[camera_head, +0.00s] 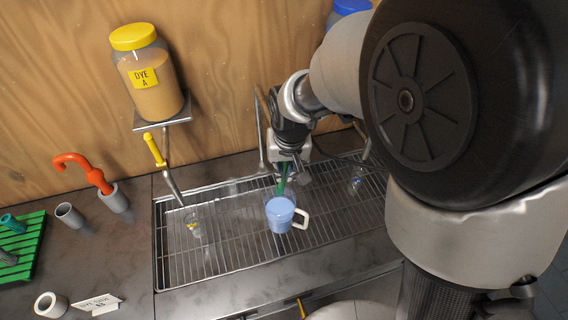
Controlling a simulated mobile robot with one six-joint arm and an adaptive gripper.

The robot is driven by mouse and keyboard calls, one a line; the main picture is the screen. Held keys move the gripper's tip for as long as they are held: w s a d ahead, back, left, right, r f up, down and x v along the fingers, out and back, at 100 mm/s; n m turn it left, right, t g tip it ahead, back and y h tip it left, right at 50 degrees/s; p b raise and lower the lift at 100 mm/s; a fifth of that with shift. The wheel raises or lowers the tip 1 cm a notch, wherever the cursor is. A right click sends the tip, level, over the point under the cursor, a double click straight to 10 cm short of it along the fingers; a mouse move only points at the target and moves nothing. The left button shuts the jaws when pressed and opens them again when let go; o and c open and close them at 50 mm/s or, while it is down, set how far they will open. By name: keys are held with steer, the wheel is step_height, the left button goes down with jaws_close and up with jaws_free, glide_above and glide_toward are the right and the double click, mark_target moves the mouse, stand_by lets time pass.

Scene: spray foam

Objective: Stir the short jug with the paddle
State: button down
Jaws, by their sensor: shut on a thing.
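The short jug (280,218) is a clear mug with a pale handle and holds bluish liquid. It stands upright on the metal grate, right of the grate's middle. The paddle (282,186) shows as a short green shaft. My gripper (285,172) is above the back of the jug and is shut on the paddle, which points down to the jug's far rim. The paddle's lower end is hidden, so I cannot tell how deep it sits in the liquid.
A Dye A jar (155,95) stands on a shelf above a yellow-handled valve (155,150). Small clear vessels stand on the grate (235,262), at left (193,226) and right (357,180). A red-handled tool (85,168), grey cups and a green rack (27,240) are at left.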

steer(key=shift+r, duration=0.1)
steer(key=p+v, duration=0.2)
steer(key=w+p+v, duration=0.1)
steer(key=v, duration=0.2)
steer(key=shift+a+p, duration=0.15)
steer(key=shift+p, duration=0.25)
